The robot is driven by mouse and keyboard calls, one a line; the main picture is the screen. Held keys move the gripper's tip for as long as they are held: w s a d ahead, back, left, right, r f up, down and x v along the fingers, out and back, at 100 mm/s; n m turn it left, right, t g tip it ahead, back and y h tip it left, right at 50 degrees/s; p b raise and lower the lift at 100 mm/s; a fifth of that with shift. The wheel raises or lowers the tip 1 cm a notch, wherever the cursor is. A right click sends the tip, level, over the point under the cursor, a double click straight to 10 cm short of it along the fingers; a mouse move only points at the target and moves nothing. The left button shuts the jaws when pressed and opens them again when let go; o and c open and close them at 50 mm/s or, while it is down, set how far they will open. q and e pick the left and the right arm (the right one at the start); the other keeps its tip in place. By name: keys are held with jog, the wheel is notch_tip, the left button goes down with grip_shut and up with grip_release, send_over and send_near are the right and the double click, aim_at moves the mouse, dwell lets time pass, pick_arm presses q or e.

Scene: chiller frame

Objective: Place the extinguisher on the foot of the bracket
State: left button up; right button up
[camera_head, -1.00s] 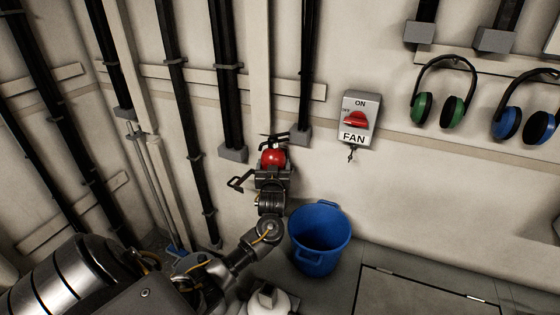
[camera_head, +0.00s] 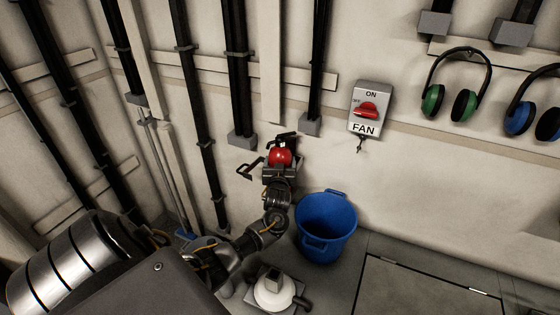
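The red extinguisher (camera_head: 280,157) is near the wall in the middle of the head view, with its black handle at the top. My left gripper (camera_head: 280,171) is on the near side of the extinguisher and appears shut on its body. A black angular frame (camera_head: 249,168), which looks like the bracket, sticks out from the wall just left of the extinguisher. Its foot cannot be made out, as the extinguisher and my gripper cover that area. I cannot tell whether the extinguisher touches it. My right gripper is out of view.
A blue bucket (camera_head: 326,226) stands on the floor just right of my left forearm. A grey FAN switch box (camera_head: 369,108) and green ear muffs (camera_head: 455,84) hang on the wall to the right. Black vertical pipes (camera_head: 239,75) run down the wall behind. The right floor hatch is clear.

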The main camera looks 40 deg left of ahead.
pick_arm(q)
jog(key=shift+r, duration=0.25)
jog(key=o, duration=1.6)
jog(key=shift+f, duration=0.3)
jog(key=o, duration=0.4)
jog(key=shift+s+d+r, duration=0.1)
jog(key=shift+r, duration=0.05)
jog(key=shift+o, duration=0.2)
jog(key=b+v, duration=0.1)
jog(key=v, duration=1.1)
jog(key=shift+b, duration=0.35)
